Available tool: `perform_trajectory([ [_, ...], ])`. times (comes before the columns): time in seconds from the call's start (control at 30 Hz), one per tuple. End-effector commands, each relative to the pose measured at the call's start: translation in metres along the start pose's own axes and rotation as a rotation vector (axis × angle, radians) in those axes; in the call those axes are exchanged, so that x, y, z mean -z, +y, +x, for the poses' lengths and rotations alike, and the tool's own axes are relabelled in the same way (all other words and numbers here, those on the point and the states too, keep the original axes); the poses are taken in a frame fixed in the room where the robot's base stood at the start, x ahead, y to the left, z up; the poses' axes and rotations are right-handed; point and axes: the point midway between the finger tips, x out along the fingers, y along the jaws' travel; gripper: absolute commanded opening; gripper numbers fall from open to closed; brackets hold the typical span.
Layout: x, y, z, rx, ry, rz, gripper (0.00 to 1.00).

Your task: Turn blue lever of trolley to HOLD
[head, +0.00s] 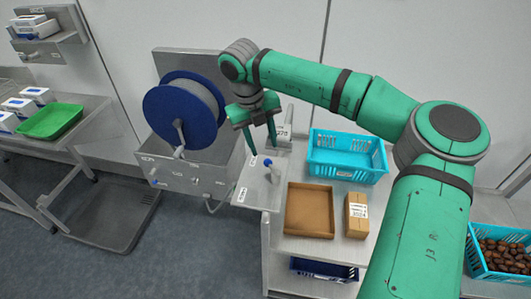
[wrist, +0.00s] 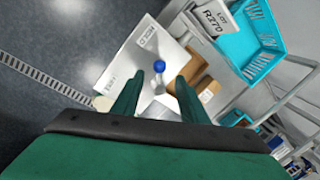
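The trolley (head: 257,197) has a pale top plate with a lever whose blue knob (head: 267,162) stands up on a light stem. In the wrist view, the blue knob (wrist: 159,66) shows just past and between my fingertips. A label that seems to read HOLD (wrist: 147,37) lies beyond the knob there, and another label (wrist: 110,80) lies to its lower left. My gripper (head: 264,149) is open and empty, pointing down just above the knob. No contact with the lever is visible.
A brown tray (head: 289,210), a small carton (head: 357,206) and a blue basket (head: 318,158) stand right of the lever. A LOT card (head: 284,131) stands just behind. A blue reel (head: 150,122) is at left. Open floor (head: 200,255) lies at front left.

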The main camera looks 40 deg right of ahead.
Motion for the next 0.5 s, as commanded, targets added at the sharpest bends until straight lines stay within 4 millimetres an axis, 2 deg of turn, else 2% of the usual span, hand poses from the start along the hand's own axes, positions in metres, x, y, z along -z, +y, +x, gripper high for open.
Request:
perform_trajectory([
  [0.1,0.0,-0.001,-0.019,0.002,0.0,0.001,0.4],
  [0.2,0.0,-0.001,-0.03,0.001,-0.001,0.001,0.4],
  [0.5,0.0,-0.001,-0.038,0.0,0.001,0.001,0.4],
])
